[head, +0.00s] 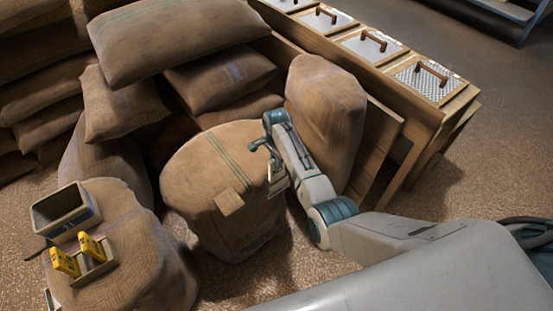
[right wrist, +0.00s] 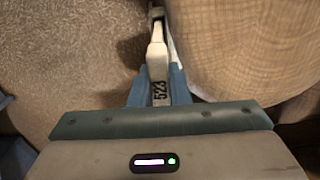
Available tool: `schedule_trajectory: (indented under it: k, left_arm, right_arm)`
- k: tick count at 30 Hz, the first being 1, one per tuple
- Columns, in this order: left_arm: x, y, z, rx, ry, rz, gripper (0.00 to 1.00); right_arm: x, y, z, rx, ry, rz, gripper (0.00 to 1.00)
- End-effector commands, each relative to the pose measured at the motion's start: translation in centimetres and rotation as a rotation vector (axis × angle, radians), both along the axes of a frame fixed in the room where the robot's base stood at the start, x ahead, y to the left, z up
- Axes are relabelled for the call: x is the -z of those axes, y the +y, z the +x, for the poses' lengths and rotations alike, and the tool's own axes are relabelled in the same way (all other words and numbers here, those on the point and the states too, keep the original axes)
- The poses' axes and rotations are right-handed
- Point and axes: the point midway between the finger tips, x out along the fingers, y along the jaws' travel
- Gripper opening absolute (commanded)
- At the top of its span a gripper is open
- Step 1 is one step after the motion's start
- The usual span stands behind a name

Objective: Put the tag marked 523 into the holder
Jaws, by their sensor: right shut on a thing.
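My right gripper (head: 268,152) is shut on a pale tag (head: 277,179), beside the right side of the large upright sack (head: 225,170). In the right wrist view the tag (right wrist: 158,70) sits between the blue fingers and reads 523, printed sideways in dark figures. A small tan square piece (head: 228,201) is on the front of the large sack; I cannot tell if it is the holder. A small wooden holder-like box (head: 95,272) with yellow pieces (head: 88,246) stands on the lower left sack. My left gripper is not in view.
An open grey-brown bin (head: 65,212) stands on the lower left sack (head: 140,265). Piled sacks (head: 180,45) fill the back left. Another sack (head: 325,110) leans against a wooden bench with metal lids (head: 430,80) on the right. Open floor (head: 470,170) lies at the right.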

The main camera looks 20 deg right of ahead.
Motion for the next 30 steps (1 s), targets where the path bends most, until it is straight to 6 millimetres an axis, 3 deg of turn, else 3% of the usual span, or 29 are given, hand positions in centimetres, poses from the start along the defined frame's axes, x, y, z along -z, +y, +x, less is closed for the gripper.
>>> schedule_trajectory:
  k: [30]
  left_arm:
    - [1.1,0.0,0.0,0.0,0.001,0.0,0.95]
  right_arm:
    - [1.9,0.0,0.0,0.0,-0.001,0.0,0.0]
